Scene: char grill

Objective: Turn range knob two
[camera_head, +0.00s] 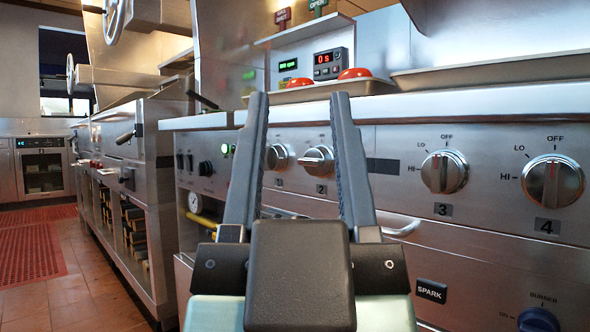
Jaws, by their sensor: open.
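Range knob two (317,159) is a round silver knob on the steel front panel, with the label "2" just below it. It shows between my two fingers. My gripper (298,97) is open and empty, with its dark fingers pointing toward the panel on either side of the knob in the picture. I cannot tell how far the fingertips are from the panel. The knob's handle looks tilted toward the left, and its setting marks are too small to read.
Knob one (277,157) is partly behind the left finger. Knob three (444,172) and knob four (552,182) are to the right. A drawer handle (402,228) juts out below. A timer (331,64) stands above the counter edge. Open floor (85,290) lies at the left.

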